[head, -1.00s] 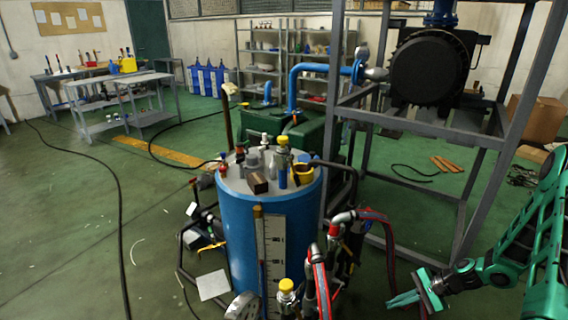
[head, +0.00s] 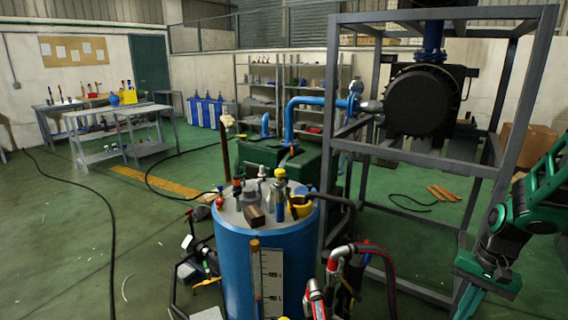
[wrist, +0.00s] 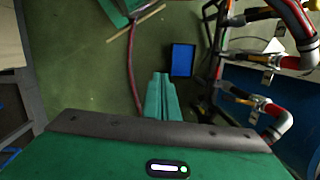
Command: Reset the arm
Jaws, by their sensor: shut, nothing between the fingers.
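My gripper (wrist: 161,78) is shut and empty in the wrist view, its two teal fingers lying side by side above the green floor. In the head view my green arm hangs at the right edge, with the hand pointing down at the lower right. The fingertips there are mostly cut off by the bottom edge. The hand is right of the blue tank (head: 238,262) and in front of the grey steel frame (head: 476,170), apart from the tank.
Red hoses with metal elbows (head: 342,252) stand between the tank and my arm; they show at the right of the wrist view (wrist: 284,122). A blue tray (wrist: 183,60) lies on the floor ahead of the fingers. A dark red hose (wrist: 132,65) crosses the floor to its left.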

